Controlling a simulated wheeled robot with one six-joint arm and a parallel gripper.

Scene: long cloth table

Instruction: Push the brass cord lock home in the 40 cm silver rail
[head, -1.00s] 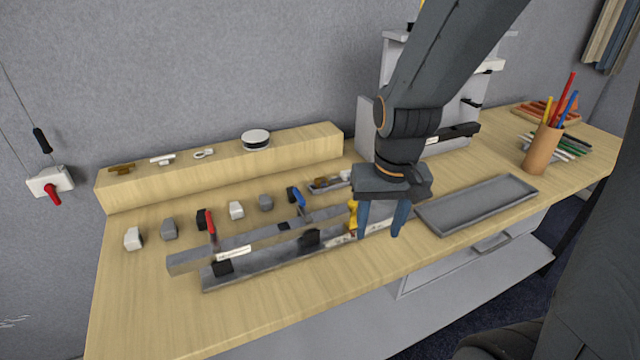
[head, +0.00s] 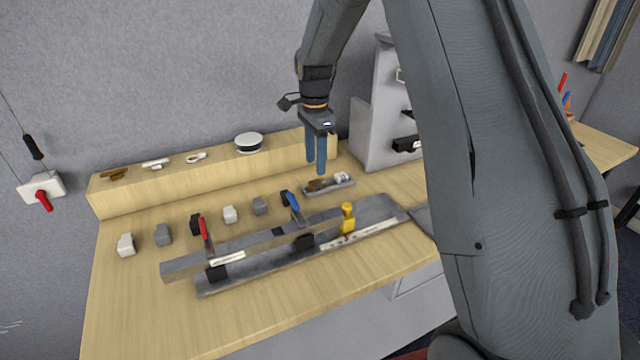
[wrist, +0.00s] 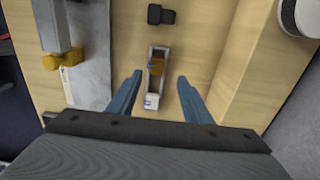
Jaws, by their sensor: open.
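A small brass-coloured piece (head: 316,184), which looks like the cord lock, lies in a small grey tray (head: 343,185) behind the rail. It also shows in the wrist view (wrist: 156,66). My gripper (head: 315,168) is open and empty above this tray. In the wrist view its fingers (wrist: 160,76) stand on either side of the tray, apart from it. The silver rail (head: 180,269) lies along a grey fixture (head: 268,273), with a white label on it. The rail's inside is hard to make out.
A white piece (wrist: 151,100) shares the small tray. A wooden ledge (head: 170,197) and a grey stand (head: 375,130) bound the back. The left front table is clear.

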